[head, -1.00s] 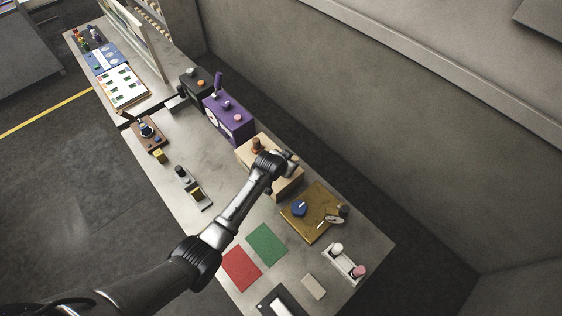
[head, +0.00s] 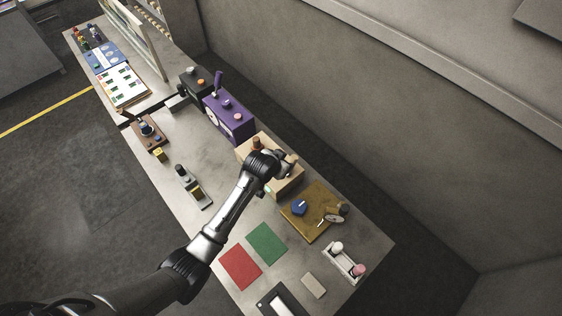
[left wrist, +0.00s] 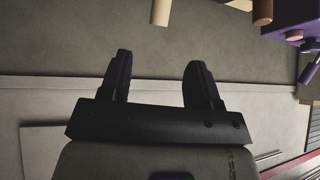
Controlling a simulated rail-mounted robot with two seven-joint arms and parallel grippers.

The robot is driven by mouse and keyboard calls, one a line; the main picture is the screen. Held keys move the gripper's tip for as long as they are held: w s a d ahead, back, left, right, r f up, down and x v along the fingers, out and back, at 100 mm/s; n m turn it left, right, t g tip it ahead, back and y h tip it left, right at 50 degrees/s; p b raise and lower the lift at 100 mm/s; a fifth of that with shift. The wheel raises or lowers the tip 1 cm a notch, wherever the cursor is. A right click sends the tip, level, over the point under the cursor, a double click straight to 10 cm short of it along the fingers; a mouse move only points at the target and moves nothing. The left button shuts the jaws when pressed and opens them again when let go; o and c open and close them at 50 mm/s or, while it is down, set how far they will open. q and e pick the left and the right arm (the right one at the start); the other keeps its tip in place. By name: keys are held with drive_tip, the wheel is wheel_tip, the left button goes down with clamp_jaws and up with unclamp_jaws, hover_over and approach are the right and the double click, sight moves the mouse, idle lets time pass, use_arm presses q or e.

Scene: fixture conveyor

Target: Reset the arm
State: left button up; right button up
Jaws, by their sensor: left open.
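My left arm (head: 235,200) reaches in from the lower left in the head view. Its wrist end hangs over the wooden block (head: 290,179) on the bench, and the fingers are hard to make out there. In the left wrist view my left gripper (left wrist: 159,78) has its two dark fingers well apart with nothing between them. A pale wooden peg (left wrist: 161,12) shows beyond the fingertips, apart from them. My right gripper is in neither view.
A purple box (head: 229,118) stands behind the block, and a brown board (head: 310,225) with a blue knob lies in front. Green (head: 267,243) and red (head: 240,267) mats lie near the bench's front edge. A grey wall runs along the right.

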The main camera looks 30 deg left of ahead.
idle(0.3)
use_arm(q)
drive_tip(key=w+d+r+v, duration=0.1)
drive_tip(key=w+r+v, duration=0.1)
drive_tip(key=v, duration=1.4)
drive_tip(key=s+f+g+p, duration=0.1)
drive_tip(key=s+f, duration=0.2)
drive_tip(key=s, duration=0.7)
drive_tip(key=s+f+g+p, duration=0.1)
drive_tip(key=s+f+g, duration=0.1)
drive_tip(key=s, duration=0.7)
drive_tip(key=s+f+g+p, duration=0.1)
drive_tip(key=s+f, duration=0.2)
drive_tip(key=s, duration=0.7)
drive_tip(key=shift+s+d+f+n, duration=0.3)
drive_tip(key=shift+d, duration=0.15)
